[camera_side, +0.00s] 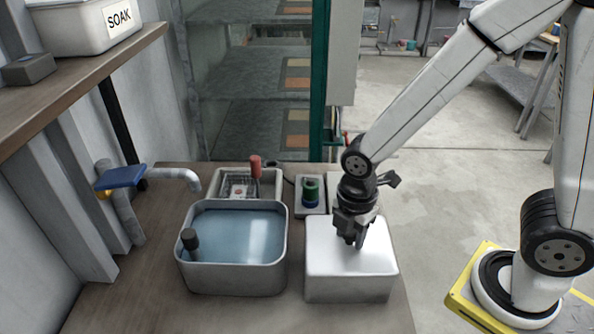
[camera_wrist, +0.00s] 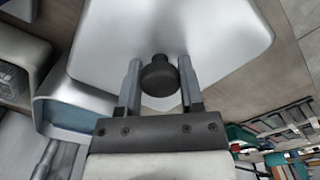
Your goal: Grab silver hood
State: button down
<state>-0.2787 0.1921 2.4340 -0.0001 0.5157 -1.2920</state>
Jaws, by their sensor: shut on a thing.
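The silver hood (camera_side: 350,275) is a pale, box-shaped cover with rounded corners at the right end of the bench. Its smooth top fills much of the wrist view (camera_wrist: 215,40). A dark round knob (camera_wrist: 158,76) stands on the hood between my two fingers. My gripper (camera_side: 352,240) points down over the middle of the hood and is shut on its knob. The fingers hide the knob in the side view. The hood appears to rest on the bench, and what is under it is hidden.
A water-filled basin (camera_side: 236,240) with a dark-handled tool stands left of the hood. A tap (camera_side: 180,175) reaches in from the left. Open floor lies right of the bench.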

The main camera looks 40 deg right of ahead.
jog(key=shift+r, duration=0.15)
dwell(0.7)
jog(key=shift+r, duration=4.9)
